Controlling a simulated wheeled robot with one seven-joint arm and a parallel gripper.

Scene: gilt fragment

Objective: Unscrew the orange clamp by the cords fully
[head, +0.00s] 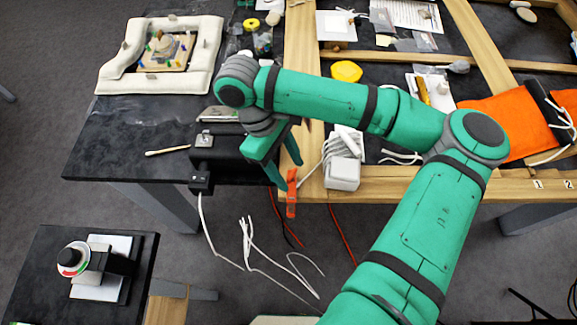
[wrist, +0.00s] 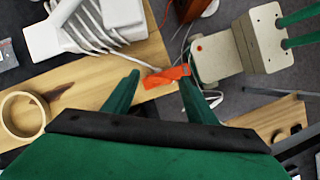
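The orange clamp (head: 292,194) sits on the front edge of a wooden beam, beside the white cords. It also shows in the wrist view (wrist: 164,77), beyond the fingertips and nearest the right one. My gripper (head: 284,172) points down just above the clamp in the head view. In the wrist view my gripper (wrist: 158,80) has its two green fingers well apart, with nothing held between them. I cannot tell whether the right finger touches the clamp. The clamp's screw is not clearly visible.
A white block with cords (head: 343,173) stands right of the clamp on the wooden frame (head: 405,185). A black box (head: 228,150) is at left. White and red cables hang below the edge.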

